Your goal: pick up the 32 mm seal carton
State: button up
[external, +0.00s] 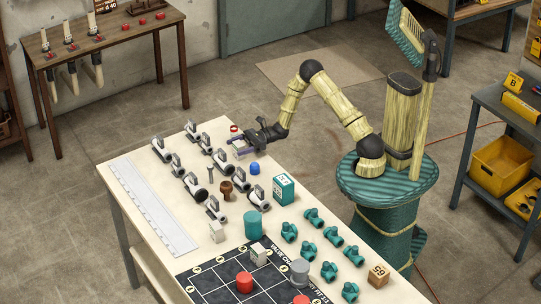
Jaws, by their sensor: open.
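A small teal carton with a white label (284,188) stands upright on the workbench, right of the middle of its far half. Its print is too small to read surely, so I cannot confirm that it is the 32 mm seal carton. My gripper (238,147) is open over the far end of the bench, beyond the carton and to its left. The gripper is apart from the carton. I cannot tell whether anything lies between the jaws.
Several grey and black pipe fittings (194,185) crowd the bench left of the carton. A blue cap (254,169) and a brown knob-like piece (225,190) are near it. Teal valves (289,232), a teal cylinder (252,224) and a wooden block (378,275) stand nearer the camera.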

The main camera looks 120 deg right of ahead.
aim_at(238, 144)
jog(key=shift+c, duration=0.2)
dwell(0.3)
jog(key=c, duration=1)
jog(key=shift+c, duration=0.2)
notch_tip(238, 144, up, 10)
jog(key=shift+p, duration=0.5)
